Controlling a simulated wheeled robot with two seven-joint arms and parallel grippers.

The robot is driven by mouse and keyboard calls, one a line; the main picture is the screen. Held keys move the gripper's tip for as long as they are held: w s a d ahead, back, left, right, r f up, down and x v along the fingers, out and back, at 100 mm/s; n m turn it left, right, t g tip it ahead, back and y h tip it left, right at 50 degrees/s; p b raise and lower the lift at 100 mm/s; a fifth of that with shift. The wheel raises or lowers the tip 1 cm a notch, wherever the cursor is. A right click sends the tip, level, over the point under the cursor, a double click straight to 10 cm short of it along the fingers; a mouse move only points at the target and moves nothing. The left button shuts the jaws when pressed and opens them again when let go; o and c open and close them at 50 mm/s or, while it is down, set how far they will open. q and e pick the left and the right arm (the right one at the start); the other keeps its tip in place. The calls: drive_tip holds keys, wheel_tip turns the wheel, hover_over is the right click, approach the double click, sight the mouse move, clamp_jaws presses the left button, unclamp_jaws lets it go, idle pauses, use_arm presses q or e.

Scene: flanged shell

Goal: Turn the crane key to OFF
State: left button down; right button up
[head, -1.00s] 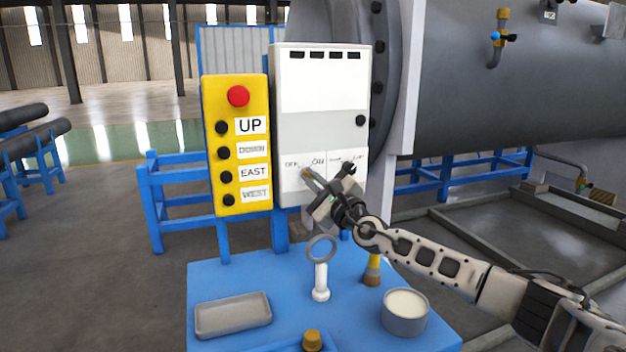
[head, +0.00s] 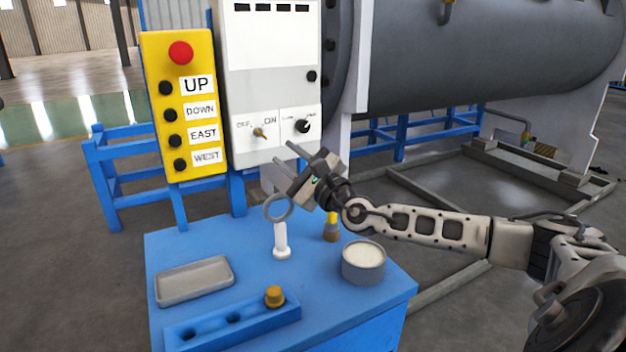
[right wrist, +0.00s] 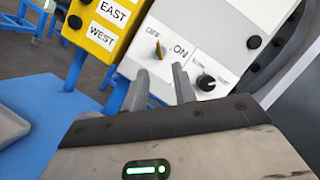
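The crane key (head: 260,132) is a small brass key on the lower front of the white control box (head: 272,95), between the OFF and ON labels. In the right wrist view the key (right wrist: 158,49) stands just beyond my fingertips, apart from them. I cannot tell surely which label it points to. My right gripper (head: 283,153) is open and empty, below and to the right of the key in the head view; its two spread fingers also show in the right wrist view (right wrist: 160,72). My left gripper is not in view.
A black selector knob (head: 303,126) sits right of the key. A yellow button panel (head: 184,105) stands left of the box. Below, a blue table (head: 215,250) holds a grey tray (head: 194,280), a ring on a white stand (head: 281,242), a round tin (head: 363,263) and a brush (head: 332,230).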

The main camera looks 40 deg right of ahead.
drive_tip(key=b+v, duration=0.1)
drive_tip(key=v, duration=0.6)
drive_tip(key=shift+s, duration=0.3)
drive_tip(key=shift+f, duration=0.15)
